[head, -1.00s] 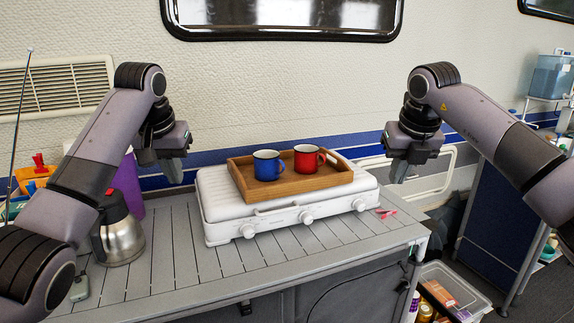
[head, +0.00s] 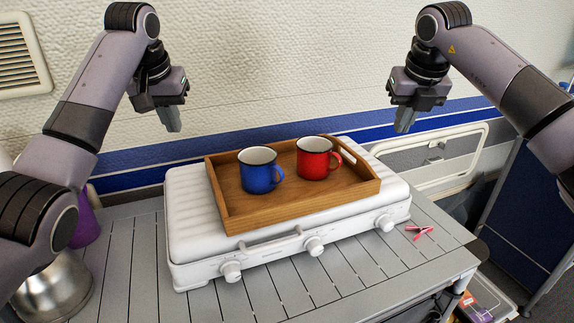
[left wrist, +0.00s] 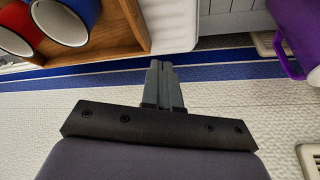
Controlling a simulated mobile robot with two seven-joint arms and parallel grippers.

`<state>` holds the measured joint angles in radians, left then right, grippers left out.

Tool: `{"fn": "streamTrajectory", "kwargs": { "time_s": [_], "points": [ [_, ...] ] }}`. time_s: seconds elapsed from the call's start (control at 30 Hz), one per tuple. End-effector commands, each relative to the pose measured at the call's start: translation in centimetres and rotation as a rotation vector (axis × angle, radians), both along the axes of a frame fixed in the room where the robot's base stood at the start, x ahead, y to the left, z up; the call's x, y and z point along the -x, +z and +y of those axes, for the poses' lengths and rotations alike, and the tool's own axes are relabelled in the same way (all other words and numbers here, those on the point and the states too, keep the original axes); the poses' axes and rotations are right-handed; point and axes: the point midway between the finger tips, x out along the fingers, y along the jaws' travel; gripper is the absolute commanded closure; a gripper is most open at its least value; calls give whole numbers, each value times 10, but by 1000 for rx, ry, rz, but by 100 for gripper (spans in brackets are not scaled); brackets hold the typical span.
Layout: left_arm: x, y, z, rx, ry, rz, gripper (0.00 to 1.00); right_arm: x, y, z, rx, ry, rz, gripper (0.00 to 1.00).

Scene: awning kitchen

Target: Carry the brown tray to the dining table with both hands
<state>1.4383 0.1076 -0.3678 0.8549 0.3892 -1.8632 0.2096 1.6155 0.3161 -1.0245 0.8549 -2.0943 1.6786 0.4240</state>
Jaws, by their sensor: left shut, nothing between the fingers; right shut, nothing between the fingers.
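The brown wooden tray (head: 300,207) sits on a white camping stove on the counter. It holds a blue mug (head: 258,176) and a red mug (head: 312,160), both upright. In the left wrist view a corner of the tray (left wrist: 118,30) and the mugs show at the upper left. My left gripper (head: 173,127) is shut and empty, above and to the left of the tray; its fingers (left wrist: 163,68) are together in the left wrist view. My right gripper (head: 405,127) is shut and empty, above and to the right of the tray. Neither touches the tray. The dining table is not recognisable in these views.
The white stove (head: 190,245) has knobs along its front. A steel kettle (head: 55,290) and a purple container (head: 84,225) stand at the left, partly behind my left arm. A small red-pink item (head: 420,232) lies right of the stove. The wall is close behind.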

Motion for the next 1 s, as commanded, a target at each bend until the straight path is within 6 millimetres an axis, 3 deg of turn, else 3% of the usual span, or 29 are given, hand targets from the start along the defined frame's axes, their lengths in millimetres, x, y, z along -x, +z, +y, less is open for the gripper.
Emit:
{"fn": "streamTrajectory", "kwargs": {
  "time_s": [0.37, 0.53, 1.0],
  "points": [
    [0, 0, 0, 0, 0, 0, 100, 0, 0, 0, 0, 0, 0, 100],
    [-3, -9, 0, 0, 0, 2, 100, -4, -9, 0, 0, 0, 1, 100],
    [-34, -89, -1, 0, -1, 4, 100, -34, -89, 1, -2, 0, 4, 100]
  ]
}}
